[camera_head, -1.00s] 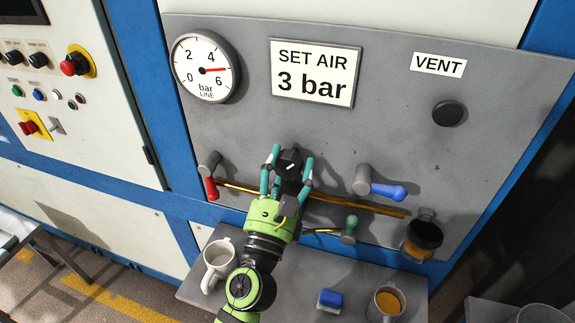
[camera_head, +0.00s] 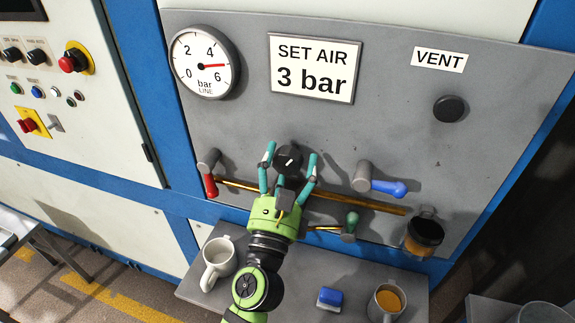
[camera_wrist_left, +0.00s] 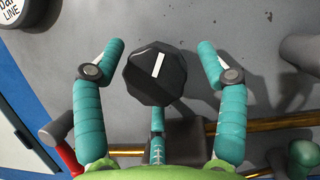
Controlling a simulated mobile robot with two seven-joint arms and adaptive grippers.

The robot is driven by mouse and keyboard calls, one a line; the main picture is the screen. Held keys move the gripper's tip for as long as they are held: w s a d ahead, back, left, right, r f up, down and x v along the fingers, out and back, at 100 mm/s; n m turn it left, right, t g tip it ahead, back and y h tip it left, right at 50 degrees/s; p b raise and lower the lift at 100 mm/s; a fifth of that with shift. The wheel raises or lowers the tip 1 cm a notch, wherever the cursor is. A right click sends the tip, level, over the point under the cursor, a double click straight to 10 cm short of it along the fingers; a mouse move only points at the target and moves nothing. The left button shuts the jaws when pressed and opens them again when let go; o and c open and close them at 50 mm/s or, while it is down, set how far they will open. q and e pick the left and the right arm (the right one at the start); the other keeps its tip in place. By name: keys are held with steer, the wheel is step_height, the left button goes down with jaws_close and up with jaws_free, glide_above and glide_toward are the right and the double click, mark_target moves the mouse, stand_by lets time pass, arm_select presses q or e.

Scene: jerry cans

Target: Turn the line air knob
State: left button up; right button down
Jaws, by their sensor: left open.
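The black faceted knob (camera_head: 288,158) with a white pointer line sits on the grey panel above the brass pipe. In the left wrist view the knob (camera_wrist_left: 155,75) is between my spread fingers, its white line tilted slightly right of upright. My left gripper (camera_head: 289,160) is open, with teal fingers on both sides of the knob and a gap visible on each side. A third finger shows below the knob. The line gauge (camera_head: 203,64) has its red needle pointing right, between 4 and 6. A sign (camera_head: 313,68) reads "SET AIR 3 bar". My right gripper is not in view.
A red lever (camera_head: 210,186), a blue lever (camera_head: 388,188) and a green lever (camera_head: 350,226) flank the knob near the brass pipe (camera_head: 360,204). A black vent button (camera_head: 449,108) is upper right. Mugs and a blue block (camera_head: 329,299) stand on the shelf below.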

arm_select(q)
steer(key=v, duration=1.2)
steer(key=shift+a, duration=0.1)
